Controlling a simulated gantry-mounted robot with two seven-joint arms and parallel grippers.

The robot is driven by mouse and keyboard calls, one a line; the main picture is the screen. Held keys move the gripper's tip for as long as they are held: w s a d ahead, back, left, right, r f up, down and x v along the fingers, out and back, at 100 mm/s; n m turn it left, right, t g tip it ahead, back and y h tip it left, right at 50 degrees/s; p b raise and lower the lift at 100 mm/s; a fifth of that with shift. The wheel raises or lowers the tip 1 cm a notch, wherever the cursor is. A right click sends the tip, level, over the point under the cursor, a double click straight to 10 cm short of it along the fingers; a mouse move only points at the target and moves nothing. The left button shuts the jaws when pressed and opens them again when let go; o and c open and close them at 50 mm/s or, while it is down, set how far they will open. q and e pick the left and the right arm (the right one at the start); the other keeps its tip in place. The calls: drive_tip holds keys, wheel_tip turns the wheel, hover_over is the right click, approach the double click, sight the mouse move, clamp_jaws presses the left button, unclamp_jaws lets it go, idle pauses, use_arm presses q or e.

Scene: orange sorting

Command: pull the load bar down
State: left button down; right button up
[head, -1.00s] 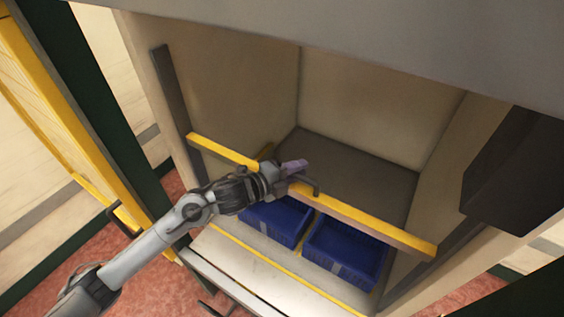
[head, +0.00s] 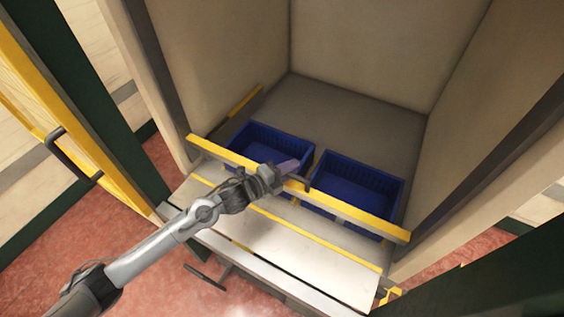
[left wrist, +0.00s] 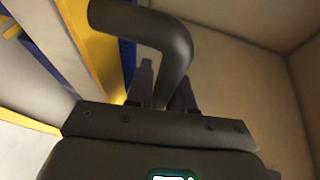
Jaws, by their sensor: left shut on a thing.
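The yellow load bar (head: 350,211) spans the front of the open compartment, low down, just in front of the blue bins' upper edges. It also shows as a yellow strip in the left wrist view (left wrist: 92,38). A dark bent handle (left wrist: 165,35) sticks out from the bar. My left gripper (head: 283,172) is at the middle of the bar, shut on the handle. In the left wrist view its fingers (left wrist: 165,92) rise beside the handle, which partly hides them. My right gripper is not in view.
Two blue bins, left (head: 268,143) and right (head: 358,182), stand on the compartment floor behind the bar. A pale ledge (head: 270,222) with a yellow stripe lies in front. A yellow-edged door with a handle (head: 72,160) stands at the left.

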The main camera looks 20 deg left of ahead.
use_arm(q)
drive_tip(key=shift+f+b, duration=0.65)
drive_tip(key=shift+f, duration=1.05)
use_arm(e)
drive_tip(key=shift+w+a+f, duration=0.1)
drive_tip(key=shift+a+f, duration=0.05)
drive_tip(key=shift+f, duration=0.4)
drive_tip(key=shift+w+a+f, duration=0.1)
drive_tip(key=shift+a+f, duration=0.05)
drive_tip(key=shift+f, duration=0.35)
use_arm(q)
drive_tip(key=c, duration=1.1)
unclamp_jaws()
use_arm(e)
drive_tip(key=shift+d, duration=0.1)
use_arm(q)
drive_tip(key=shift+r, duration=0.1)
drive_tip(key=p+v, duration=0.1)
drive_tip(key=v, duration=0.9)
drive_tip(key=shift+s+a+p, duration=0.2)
drive_tip(key=shift+s+p, duration=0.15)
drive_tip(key=shift+p, duration=0.05)
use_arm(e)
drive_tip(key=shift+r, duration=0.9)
